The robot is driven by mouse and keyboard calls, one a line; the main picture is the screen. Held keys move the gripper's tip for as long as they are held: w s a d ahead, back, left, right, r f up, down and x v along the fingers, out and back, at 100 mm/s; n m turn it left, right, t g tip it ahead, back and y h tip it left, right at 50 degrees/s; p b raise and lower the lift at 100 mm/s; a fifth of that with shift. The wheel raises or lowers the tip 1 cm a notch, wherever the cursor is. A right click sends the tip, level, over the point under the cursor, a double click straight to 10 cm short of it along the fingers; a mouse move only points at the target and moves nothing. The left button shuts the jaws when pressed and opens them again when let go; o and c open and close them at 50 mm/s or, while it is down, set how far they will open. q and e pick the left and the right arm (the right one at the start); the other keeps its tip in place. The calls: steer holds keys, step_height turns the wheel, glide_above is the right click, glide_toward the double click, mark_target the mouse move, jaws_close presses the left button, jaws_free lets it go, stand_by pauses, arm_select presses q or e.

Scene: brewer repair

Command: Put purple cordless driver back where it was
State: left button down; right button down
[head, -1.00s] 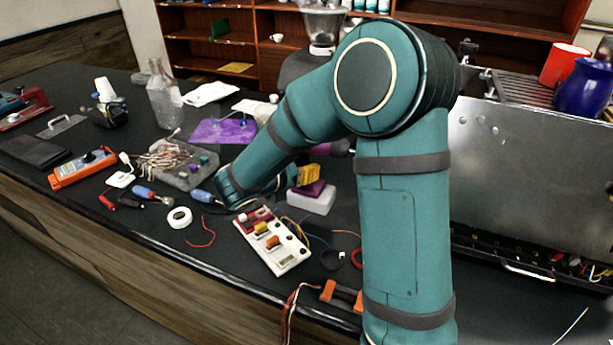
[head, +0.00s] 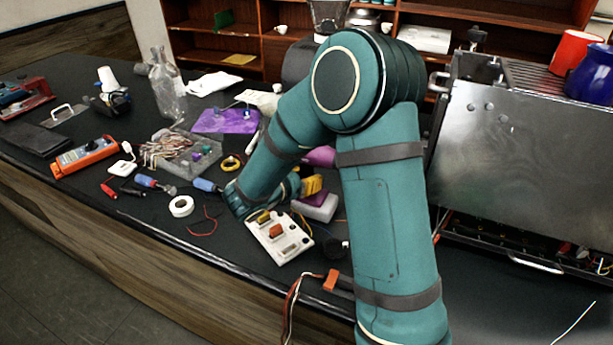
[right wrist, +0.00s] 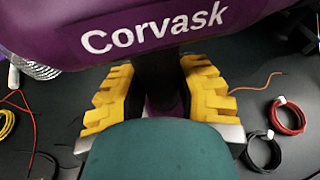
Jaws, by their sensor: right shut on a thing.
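The purple cordless driver (head: 320,156) is partly hidden behind my right arm in the head view. Its purple lower part and pale grey base (head: 317,209) show below a yellow finger. In the right wrist view its purple body (right wrist: 155,32), marked "Corvask", fills the top. My right gripper (right wrist: 165,95) is shut around the driver's dark handle, with a yellow finger on each side; one finger also shows in the head view (head: 312,185). The driver appears upright. I cannot tell whether its base touches the bench. My left gripper is not in view.
A white switch board (head: 277,252) lies just in front of the driver. A purple mat (head: 226,120), parts tray (head: 182,165), yellow tape ring (head: 231,162) and white ring (head: 181,206) lie to the left. Red (right wrist: 287,116) and black wire coils lie nearby. The metal brewer (head: 515,165) stands right.

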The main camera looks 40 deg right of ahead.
steer(key=c, duration=0.7)
jaws_free()
steer(key=shift+c, duration=0.2)
steer(key=p+v, duration=0.1)
steer(key=v, duration=1.1)
steer(key=shift+p, duration=0.3)
steer(key=shift+a, duration=0.1)
